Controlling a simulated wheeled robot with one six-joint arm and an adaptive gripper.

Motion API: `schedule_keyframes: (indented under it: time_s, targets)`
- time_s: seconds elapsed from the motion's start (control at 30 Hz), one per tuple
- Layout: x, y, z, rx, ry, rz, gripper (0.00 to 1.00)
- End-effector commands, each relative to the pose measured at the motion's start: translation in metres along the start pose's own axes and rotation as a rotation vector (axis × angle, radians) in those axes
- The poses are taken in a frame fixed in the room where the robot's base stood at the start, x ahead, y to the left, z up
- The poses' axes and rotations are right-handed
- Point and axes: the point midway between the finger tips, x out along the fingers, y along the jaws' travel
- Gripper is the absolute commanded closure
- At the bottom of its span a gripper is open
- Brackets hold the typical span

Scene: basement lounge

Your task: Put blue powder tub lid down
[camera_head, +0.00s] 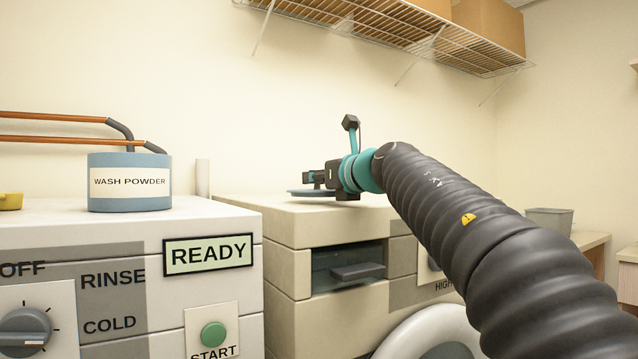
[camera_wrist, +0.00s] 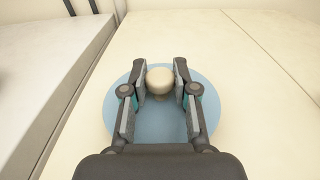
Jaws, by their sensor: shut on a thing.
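The blue powder tub lid (camera_head: 303,193) is a flat round disc held level at or just above the top of the cream machine; whether it touches is hard to tell. In the wrist view the lid (camera_wrist: 158,127) shows its cream knob (camera_wrist: 159,80) between the fingers. My gripper (camera_wrist: 160,82) is shut on the knob, and in the head view my gripper (camera_head: 312,178) is above the disc. The blue tub labelled WASH POWDER (camera_head: 129,198) stands upright on the white machine at the left; its rim is seen from the side.
The white washer (camera_head: 210,222) and the cream machine (camera_head: 285,232) stand side by side with a gap between them. The cream machine's top is clear around the lid. A yellow item (camera_head: 10,201) sits left of the tub. A wire shelf (camera_head: 400,30) hangs above.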

Motion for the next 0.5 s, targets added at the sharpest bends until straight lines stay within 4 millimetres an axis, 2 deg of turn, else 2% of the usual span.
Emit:
schedule_keyframes:
  time_s: [0.5]
  targets:
    - [0.0,0.0,-0.01,0.0,0.0,0.001,1.0]
